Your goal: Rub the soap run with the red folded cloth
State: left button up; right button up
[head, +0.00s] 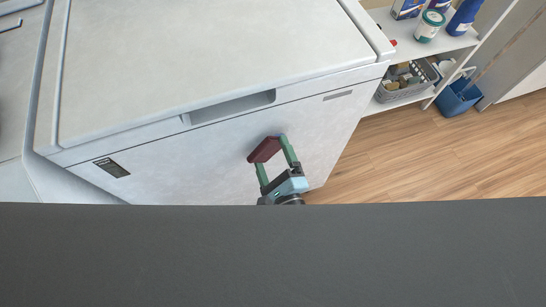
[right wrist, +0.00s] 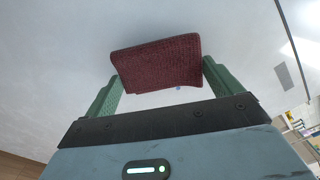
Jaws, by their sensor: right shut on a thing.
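The red folded cloth (head: 264,149) is dark red and held between the green fingers of my right gripper (head: 275,158). The gripper is shut on it, in front of the white front panel of a chest-like appliance (head: 215,153). In the right wrist view the cloth (right wrist: 157,63) spans the fingers of the right gripper (right wrist: 160,82), close to the pale panel; I cannot tell whether it touches. A tiny pale bluish spot (right wrist: 179,88) shows just under the cloth's lower edge. I cannot tell whether it is the soap run; no other soap run is visible. My left gripper is out of view.
The appliance has a lid (head: 205,50), a recessed handle (head: 232,107) and a dark label panel (head: 111,167). At the right stand a white shelf (head: 450,44) with bottles, a grey basket (head: 400,92) and a blue bucket (head: 458,98). The wooden floor (head: 440,150) is clear.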

aim_at(295, 134)
jog(key=shift+w+a, duration=0.1)
jog(key=shift+w, duration=0.35)
jog(key=shift+w+a, duration=0.1)
jog(key=shift+w, duration=0.1)
jog(key=shift+w+d, duration=0.2)
jog(key=shift+d, duration=0.55)
jog(key=shift+w+d, duration=0.15)
jog(key=shift+d, duration=0.4)
jog(key=shift+w+d, duration=0.15)
jog(key=shift+d, duration=0.4)
jog(key=shift+d, duration=0.1)
jog(key=shift+w+d, duration=0.35)
jog(key=shift+d, duration=0.5)
jog(key=shift+w+d, duration=0.35)
jog(key=shift+d, duration=0.45)
